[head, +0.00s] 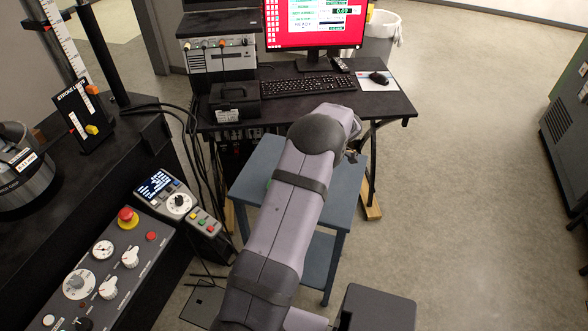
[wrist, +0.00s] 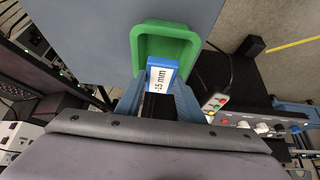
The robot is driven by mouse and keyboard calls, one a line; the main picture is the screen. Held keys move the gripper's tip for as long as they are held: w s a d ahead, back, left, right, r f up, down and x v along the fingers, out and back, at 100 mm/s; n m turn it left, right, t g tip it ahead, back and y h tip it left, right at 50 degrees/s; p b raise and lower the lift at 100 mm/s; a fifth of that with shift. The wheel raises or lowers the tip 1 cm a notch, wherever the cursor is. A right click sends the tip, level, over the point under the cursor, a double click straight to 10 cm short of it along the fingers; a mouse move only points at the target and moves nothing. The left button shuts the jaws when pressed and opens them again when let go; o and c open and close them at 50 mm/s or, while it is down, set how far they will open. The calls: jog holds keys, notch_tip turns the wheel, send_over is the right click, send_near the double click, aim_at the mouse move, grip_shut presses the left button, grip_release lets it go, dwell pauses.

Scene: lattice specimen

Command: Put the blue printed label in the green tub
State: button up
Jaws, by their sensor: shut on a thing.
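The blue printed label (wrist: 161,76), with a white face reading "15 mm", is in the wrist view at the end of my gripper (wrist: 158,96). My gripper is shut on it. The green tub (wrist: 192,52) is just beyond, on the blue-grey surface. The label overlaps the tub's near rim in the picture; its height above the tub cannot be told. The visible part of the tub floor looks empty. In the head view my arm hides the label and most or all of the tub.
The tub's support is a blue-grey cart (head: 257,170). Behind it is a black desk (head: 300,104) with a monitor (head: 315,22), a keyboard (head: 308,86) and a mouse (head: 378,78). A control panel (head: 108,262) stands at left. Open floor lies at right.

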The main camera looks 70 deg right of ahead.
jog(key=shift+f, duration=0.15)
jog(key=shift+f, duration=0.6)
jog(key=shift+f+b, duration=0.2)
jog(key=shift+b, duration=0.45)
jog(key=o, duration=1.6)
jog(key=shift+r, duration=0.15)
jog(key=shift+r+p, duration=0.9)
jog(key=shift+r, duration=1.55)
